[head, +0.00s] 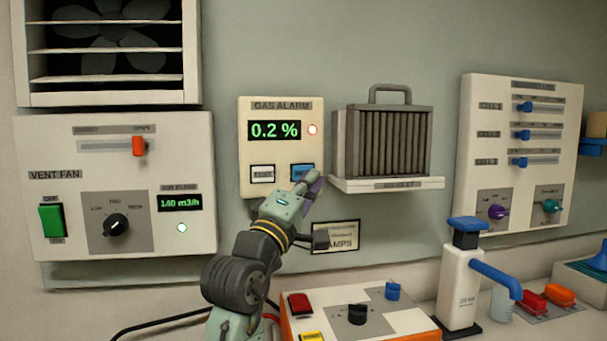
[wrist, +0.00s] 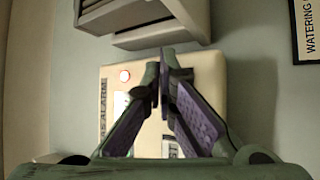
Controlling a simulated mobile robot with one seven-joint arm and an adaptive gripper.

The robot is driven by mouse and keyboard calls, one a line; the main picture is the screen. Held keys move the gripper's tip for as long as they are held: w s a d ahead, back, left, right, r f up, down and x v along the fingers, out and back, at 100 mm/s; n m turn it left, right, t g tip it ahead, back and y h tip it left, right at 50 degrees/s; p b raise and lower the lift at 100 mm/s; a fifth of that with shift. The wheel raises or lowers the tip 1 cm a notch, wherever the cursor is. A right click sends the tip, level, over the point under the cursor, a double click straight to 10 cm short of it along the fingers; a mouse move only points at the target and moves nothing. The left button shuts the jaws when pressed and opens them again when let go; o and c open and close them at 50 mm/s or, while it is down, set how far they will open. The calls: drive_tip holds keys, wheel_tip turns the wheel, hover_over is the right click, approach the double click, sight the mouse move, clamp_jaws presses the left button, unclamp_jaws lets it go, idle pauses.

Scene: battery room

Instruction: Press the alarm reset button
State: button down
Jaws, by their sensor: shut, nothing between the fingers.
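The gas alarm panel (head: 281,148) is a cream box on the wall. Its green display (head: 275,130) reads 0.2 % and a red lamp (head: 312,130) glows beside it. Below are a white-framed button or label (head: 262,173) at left and a blue button (head: 301,169) at right; their lettering is too small to read surely. My gripper (head: 314,178) is shut and empty, its fingertips in front of the panel's lower right, by the blue button. I cannot tell whether they touch. In the wrist view, the closed fingertips (wrist: 164,58) cover part of the panel (wrist: 207,84).
A shelf (head: 388,185) with a grey finned unit (head: 384,143) stands close right of the panel. The vent fan panel (head: 60,135) is at left. An orange-sided control box (head: 400,322) and a white pump bottle (head: 459,285) stand below right.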

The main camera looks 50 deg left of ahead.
drive_tip(key=shift+a, duration=0.1)
idle(0.7)
drive_tip(key=shift+w+a, duration=0.2)
drive_tip(key=shift+a, duration=0.1)
drive_tip(key=shift+w+a+p, duration=0.2)
drive_tip(key=shift+a+p, duration=0.1)
drive_tip(key=shift+a, duration=0.1)
idle(0.7)
idle(0.3)
drive_tip(key=shift+s+d, duration=0.4)
drive_tip(key=shift+d, duration=0.35)
drive_tip(key=s+d, duration=0.1)
drive_tip(key=d, duration=0.1)
drive_tip(key=s+d, duration=0.1)
drive_tip(key=d, duration=0.1)
drive_tip(key=shift+s+f, duration=0.1)
drive_tip(key=shift+s, duration=0.25)
